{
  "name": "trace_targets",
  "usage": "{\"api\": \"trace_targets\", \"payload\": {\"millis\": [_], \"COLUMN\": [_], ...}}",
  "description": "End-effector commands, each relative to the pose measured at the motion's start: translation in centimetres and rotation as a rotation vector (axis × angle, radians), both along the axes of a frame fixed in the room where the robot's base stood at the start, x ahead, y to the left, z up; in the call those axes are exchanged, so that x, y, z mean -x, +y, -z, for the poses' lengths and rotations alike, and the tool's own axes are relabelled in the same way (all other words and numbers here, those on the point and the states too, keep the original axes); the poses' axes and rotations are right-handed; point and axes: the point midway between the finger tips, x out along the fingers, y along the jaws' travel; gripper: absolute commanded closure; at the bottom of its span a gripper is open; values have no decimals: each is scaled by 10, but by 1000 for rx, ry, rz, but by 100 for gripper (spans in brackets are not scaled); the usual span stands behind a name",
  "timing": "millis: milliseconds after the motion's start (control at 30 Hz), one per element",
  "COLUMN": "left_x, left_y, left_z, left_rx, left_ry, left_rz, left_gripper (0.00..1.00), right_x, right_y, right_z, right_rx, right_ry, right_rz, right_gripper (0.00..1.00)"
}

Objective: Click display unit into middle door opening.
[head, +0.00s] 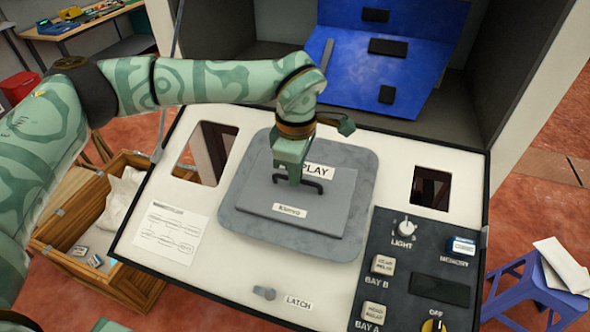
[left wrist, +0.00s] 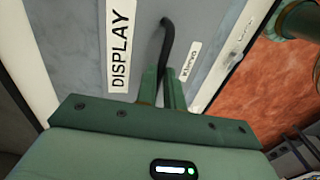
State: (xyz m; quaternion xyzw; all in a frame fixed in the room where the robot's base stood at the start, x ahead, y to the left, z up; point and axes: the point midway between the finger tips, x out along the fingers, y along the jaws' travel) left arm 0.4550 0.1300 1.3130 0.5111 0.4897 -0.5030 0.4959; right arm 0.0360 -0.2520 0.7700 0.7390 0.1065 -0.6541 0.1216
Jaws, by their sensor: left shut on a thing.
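The display unit (head: 335,215) is a grey slab with a wider rounded grey plate under it. It lies over the middle of the white door panel (head: 225,262), between the left opening (head: 208,152) and the right opening (head: 431,188). The middle opening is hidden beneath it. I cannot tell whether the unit is seated. My left gripper (head: 293,178) is shut on the unit's black handle (head: 315,186) and partly covers its DISPLAY label. The left wrist view shows the fingers (left wrist: 165,85) closed around the handle (left wrist: 167,40). My right gripper is out of view.
A LATCH knob (head: 264,293) sits below the unit. A dark control panel (head: 398,235) with knobs and buttons is at right. A blue board (head: 345,62) stands in the cabinet behind. A wooden crate (head: 55,245) is at left, a blue stool (head: 518,290) at right.

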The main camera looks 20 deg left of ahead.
Motion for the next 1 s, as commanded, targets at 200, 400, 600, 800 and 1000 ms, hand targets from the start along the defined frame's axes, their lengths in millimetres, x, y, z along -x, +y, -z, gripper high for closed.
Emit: {"api": "trace_targets", "payload": {"millis": [200, 400, 600, 800, 1000], "left_x": [-7, -8, -8, -5, -2], "left_y": [-1, -1, -1, 0, -1], "left_z": [-5, -5, -4, -2, -1], "left_rx": [4, 5, 5, 5, 8], "left_ry": [-18, -20, -32, -68, -105], "left_rz": [0, 0, 1, 1, 0], "left_gripper": [100, 100, 100, 100, 100], "right_x": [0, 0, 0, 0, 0], "right_y": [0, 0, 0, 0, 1], "right_z": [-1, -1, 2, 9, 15], "right_rx": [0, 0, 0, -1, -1], "right_ry": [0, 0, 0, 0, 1], "right_rz": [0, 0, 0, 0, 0], "right_gripper": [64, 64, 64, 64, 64]}}
